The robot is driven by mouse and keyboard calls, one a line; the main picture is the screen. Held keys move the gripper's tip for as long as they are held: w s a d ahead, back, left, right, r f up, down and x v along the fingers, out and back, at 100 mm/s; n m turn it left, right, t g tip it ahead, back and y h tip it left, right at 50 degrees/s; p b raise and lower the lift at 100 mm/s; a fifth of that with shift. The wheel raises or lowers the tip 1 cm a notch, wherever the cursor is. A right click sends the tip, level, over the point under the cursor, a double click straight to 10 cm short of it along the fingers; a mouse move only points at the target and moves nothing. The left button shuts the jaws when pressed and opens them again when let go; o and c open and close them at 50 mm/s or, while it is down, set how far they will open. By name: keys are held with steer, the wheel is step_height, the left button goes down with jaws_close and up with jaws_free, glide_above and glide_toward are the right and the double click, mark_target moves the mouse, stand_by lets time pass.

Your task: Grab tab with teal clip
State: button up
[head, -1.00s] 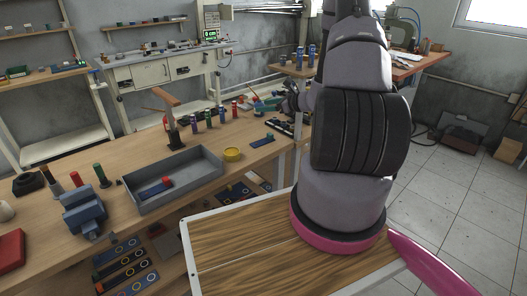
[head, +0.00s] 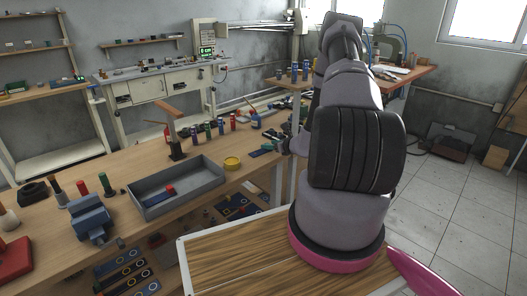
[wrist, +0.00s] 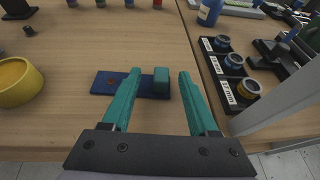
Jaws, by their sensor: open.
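The tab (wrist: 122,90) is a flat dark blue strip lying on the wooden bench, with a small dark reddish spot near its left end. A teal block, the clip (wrist: 161,83), stands on its right part. My gripper (wrist: 160,74) is open, with two teal fingers. In the wrist view one finger shows left of the clip and one right of it, the left finger crossing over the tab. Nothing is between the fingers but the clip; I cannot tell how far the tips are above the bench. In the head view the tab (head: 262,152) shows small beside my arm.
A yellow round container (wrist: 14,84) stands to the left. A black rack with labelled ring slots (wrist: 229,70) and a blue bottle (wrist: 209,12) are to the right. A grey post (wrist: 288,120) rises at the lower right. A grey tray (head: 211,181) sits further left on the bench.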

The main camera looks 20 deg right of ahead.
steer(key=shift+x, duration=1.6)
steer(key=shift+d, duration=0.1)
jaws_close()
steer(key=shift+r, duration=0.1)
